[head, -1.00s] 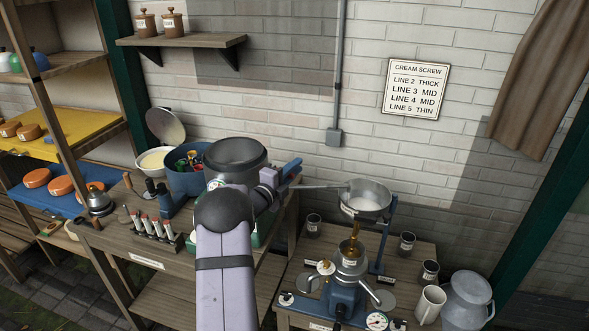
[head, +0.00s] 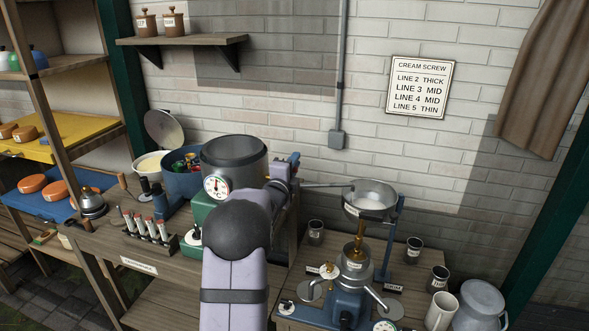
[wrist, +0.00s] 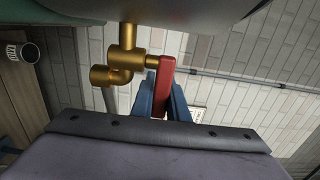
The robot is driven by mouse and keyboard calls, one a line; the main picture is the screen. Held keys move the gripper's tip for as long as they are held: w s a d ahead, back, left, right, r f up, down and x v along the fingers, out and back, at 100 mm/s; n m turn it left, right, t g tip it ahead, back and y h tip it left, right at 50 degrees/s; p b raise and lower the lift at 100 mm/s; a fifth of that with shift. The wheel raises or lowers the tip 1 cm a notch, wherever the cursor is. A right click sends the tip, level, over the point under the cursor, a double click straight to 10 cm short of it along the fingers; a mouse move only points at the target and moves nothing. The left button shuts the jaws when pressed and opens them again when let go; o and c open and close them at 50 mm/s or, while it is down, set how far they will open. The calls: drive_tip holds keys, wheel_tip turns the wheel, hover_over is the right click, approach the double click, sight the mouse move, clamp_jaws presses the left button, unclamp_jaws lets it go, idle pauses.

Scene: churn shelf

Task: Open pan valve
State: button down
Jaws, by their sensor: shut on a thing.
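In the wrist view a brass valve (wrist: 125,60) with bent piping sits under a grey rounded vessel bottom. Its red lever (wrist: 166,86) stands out to the right and runs lengthwise between the blue fingers of my gripper (wrist: 163,95). The fingers are shut on the lever. In the head view my gripper (head: 293,158) is just right of the big grey vessel (head: 236,160) with a dial; the valve and lever are hidden there. I cannot tell whether the valve lets anything flow.
A thin grey pipe (head: 325,185) reaches to a silver bowl (head: 369,197) above a blue separator (head: 350,285) on the right bench. Small dark cups, a white mug (head: 440,311) and a milk can (head: 480,304) stand at right. A vial rack (head: 150,238) stands left of my arm.

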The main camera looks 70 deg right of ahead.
drive_tip(key=shift+r, duration=0.1)
drive_tip(key=c, duration=1.7)
unclamp_jaws()
drive_tip(key=shift+a, duration=0.1)
drive_tip(key=a+b, duration=0.2)
drive_tip(key=a, duration=0.5)
drive_tip(key=shift+a+b, duration=0.1)
drive_tip(key=shift+b, duration=0.3)
drive_tip(key=shift+s, duration=0.1)
